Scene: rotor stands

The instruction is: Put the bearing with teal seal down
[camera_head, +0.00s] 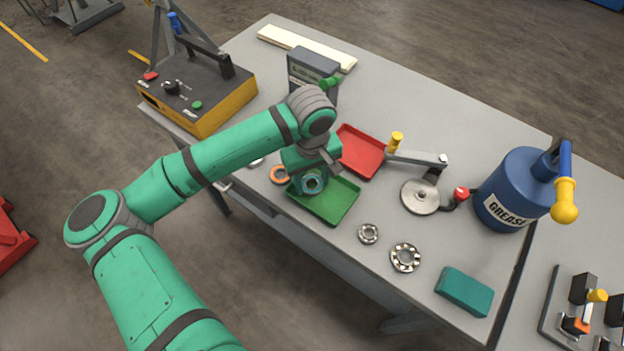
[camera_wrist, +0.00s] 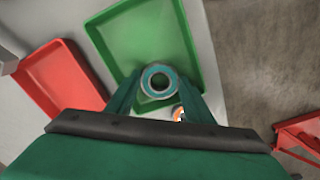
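The bearing with teal seal (camera_head: 313,190) is at the tip of my gripper (camera_head: 310,178), over the left part of the green tray (camera_head: 340,204). In the wrist view the bearing (camera_wrist: 160,67) sits between my two fingertips (camera_wrist: 158,85), with a finger against each side. My gripper is shut on it. The green tray (camera_wrist: 143,40) lies behind the bearing in that view. The tray floor looks empty where it shows. I cannot tell how far the bearing is above the tray floor.
An orange-sealed bearing (camera_head: 280,166) lies left of the green tray. The red tray (camera_head: 361,150) is behind. Two bare bearings (camera_head: 368,234) (camera_head: 405,247) and a teal block (camera_head: 464,292) lie to the right. A grease can (camera_head: 512,188) and a crank fixture (camera_head: 420,197) stand further right.

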